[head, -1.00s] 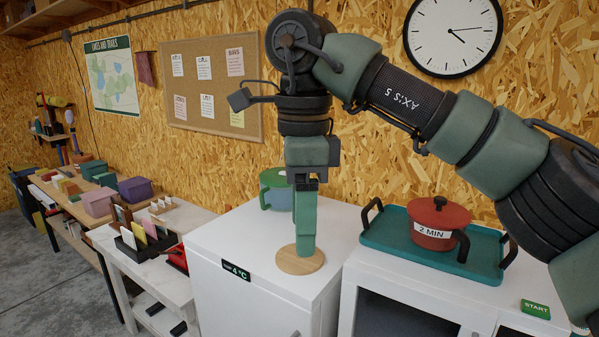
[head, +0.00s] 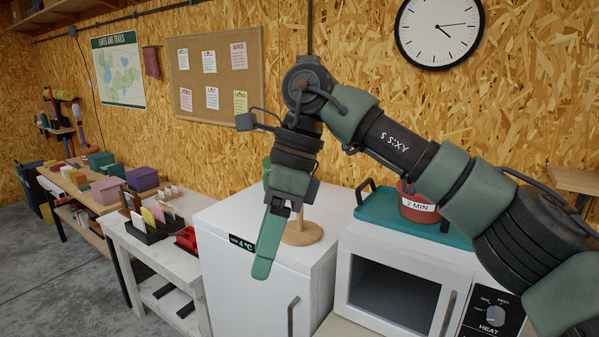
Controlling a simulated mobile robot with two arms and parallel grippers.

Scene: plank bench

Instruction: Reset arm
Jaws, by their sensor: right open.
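My right arm comes in from the right and bends down at its wrist. My right gripper (head: 268,248) is open and empty, with its green fingers slanting down and left in front of the white fridge's top front edge. The fingers are seen nearly edge-on, so the gap between them hardly shows. A wooden stand (head: 303,236) with a round base is on the fridge top, just behind and right of the gripper. My left gripper is not in view.
The white fridge (head: 246,282) shows a 4 °C label. Right of it, a teal tray (head: 375,206) bears a red pot (head: 414,208) marked 2 MIN above the microwave (head: 392,292). A green pot (head: 267,170) is mostly hidden behind my wrist. A white side table (head: 140,247) stands left.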

